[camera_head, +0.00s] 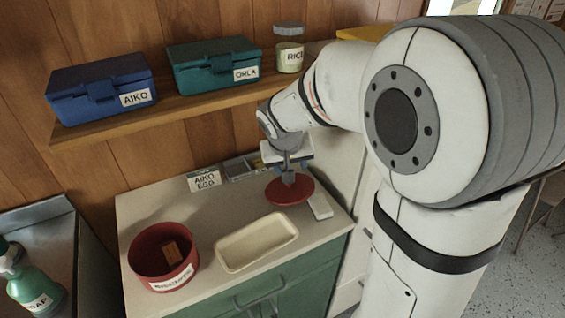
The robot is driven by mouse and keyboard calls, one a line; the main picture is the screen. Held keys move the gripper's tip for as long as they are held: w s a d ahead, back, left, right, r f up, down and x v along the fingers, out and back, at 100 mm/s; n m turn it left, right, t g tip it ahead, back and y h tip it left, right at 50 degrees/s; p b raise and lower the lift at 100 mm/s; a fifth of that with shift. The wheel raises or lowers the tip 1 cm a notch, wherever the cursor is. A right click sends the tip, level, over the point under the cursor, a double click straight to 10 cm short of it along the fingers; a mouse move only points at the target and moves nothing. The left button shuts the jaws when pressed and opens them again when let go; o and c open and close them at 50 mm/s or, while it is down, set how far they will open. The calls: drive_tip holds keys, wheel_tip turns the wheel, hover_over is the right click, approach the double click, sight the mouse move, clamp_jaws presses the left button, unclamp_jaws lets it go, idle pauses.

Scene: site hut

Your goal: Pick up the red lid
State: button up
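The red lid (288,192) is a round disc over the back right part of the counter, in the head view. My gripper (288,180) points down at the middle of the lid, and its fingertips meet or almost meet the lid's top. Its fingers look close together, but whether they are closed on a knob is hidden at this size. I cannot tell whether the lid rests on the counter or is just above it.
A white object (320,207) lies right of the lid. A shelf (190,106) above holds blue and teal boxes and a RICE jar.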

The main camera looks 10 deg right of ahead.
approach(289, 186)
drive_tip(key=shift+w+a+b, duration=0.3)
drive_tip(key=shift+w+b, duration=0.05)
drive_tip(key=shift+w, duration=0.35)
drive_tip(key=x, duration=0.7)
drive_tip(key=shift+s+d+f+p, duration=0.1)
drive_tip(key=shift+s+d+p, duration=0.05)
drive_tip(key=shift+d+p, duration=0.25)
clamp_jaws()
